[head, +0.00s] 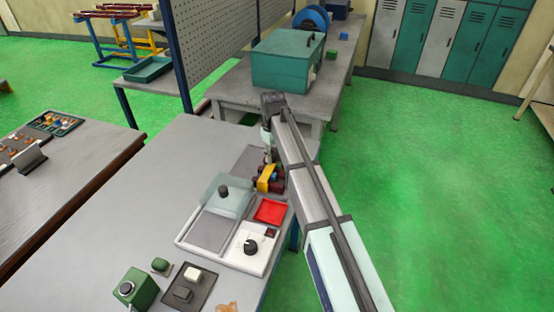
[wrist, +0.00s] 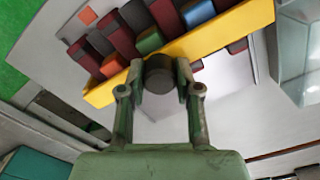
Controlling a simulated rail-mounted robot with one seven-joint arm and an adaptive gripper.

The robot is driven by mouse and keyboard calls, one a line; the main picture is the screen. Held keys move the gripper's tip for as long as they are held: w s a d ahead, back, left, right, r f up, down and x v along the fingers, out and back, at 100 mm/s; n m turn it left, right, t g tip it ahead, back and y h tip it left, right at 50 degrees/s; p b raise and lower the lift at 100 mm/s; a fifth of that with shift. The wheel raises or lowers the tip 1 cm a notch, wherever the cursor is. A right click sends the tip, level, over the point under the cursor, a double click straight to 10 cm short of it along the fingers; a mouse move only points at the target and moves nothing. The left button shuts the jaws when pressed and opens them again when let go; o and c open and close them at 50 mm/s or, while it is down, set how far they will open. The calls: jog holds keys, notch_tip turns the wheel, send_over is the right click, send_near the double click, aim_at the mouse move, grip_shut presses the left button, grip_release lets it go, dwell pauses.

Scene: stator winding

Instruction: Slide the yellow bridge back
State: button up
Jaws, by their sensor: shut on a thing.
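The yellow bridge (head: 266,176) stands near the right edge of the grey bench, among dark red blocks. In the wrist view the bridge (wrist: 222,33) is a yellow bar running diagonally, lower at the left. A dark round knob (wrist: 159,84) is at its near side. My gripper (wrist: 160,72) is shut on this knob, with one green finger on each side. Dark red, blue, green and orange blocks (wrist: 117,36) lie along the far side of the bar. In the head view my arm partly hides the gripper and the bridge.
A tray with a clear cover (head: 222,200), a red pad (head: 269,211) and a white panel with a black knob (head: 250,246) are close in front of the bridge. A green box (head: 128,288) stands nearer. A teal case (head: 288,62) sits on the bench behind.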

jog(key=shift+w+a+p, duration=0.15)
jog(key=shift+w+a, duration=0.35)
jog(key=shift+a, duration=1.25)
jog(key=shift+w+a+p, duration=0.15)
jog(key=shift+w+a, duration=0.4)
jog(key=shift+a, duration=1.25)
jog(key=shift+w+a+p, duration=0.15)
jog(key=shift+w+a, duration=0.35)
jog(key=shift+a, duration=1.25)
jog(key=o, duration=0.8)
jog(key=shift+r, duration=0.15)
notch_tip(320, 180, up, 6)
jog(key=p, duration=0.2)
jog(key=shift+p, duration=0.4)
jog(key=shift+d+f, duration=0.15)
jog(key=shift+f, duration=0.05)
